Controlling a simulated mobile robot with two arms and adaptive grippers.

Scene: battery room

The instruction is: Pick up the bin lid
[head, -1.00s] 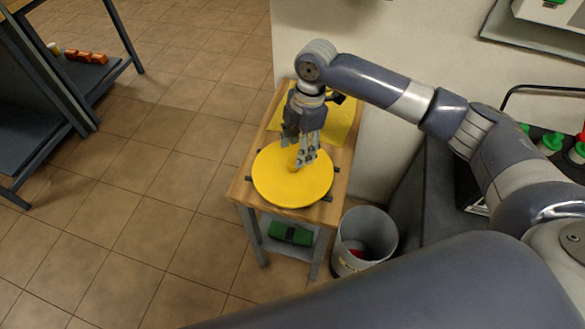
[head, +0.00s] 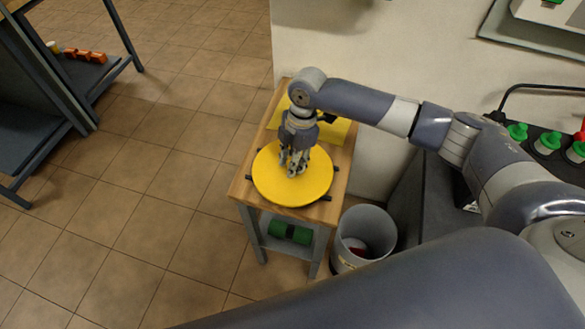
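The bin lid is a yellow round disc (head: 290,190) lying flat on a small wooden-topped table (head: 245,192), among short dark pegs at its edge. My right gripper (head: 292,168) points down over the lid's upper middle, with its fingers at the lid's knob. The fingers hide the knob, so I cannot tell whether they are closed on it. The grey bin (head: 345,255) stands open on the floor right of the table, with something red inside. My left gripper is out of view.
A yellow cloth or mat (head: 333,130) lies behind the lid. A green item (head: 290,231) sits on the table's lower shelf. Green-capped bottles (head: 547,142) stand at the right by the wall. A dark rack (head: 40,120) is at the left; the tiled floor between is clear.

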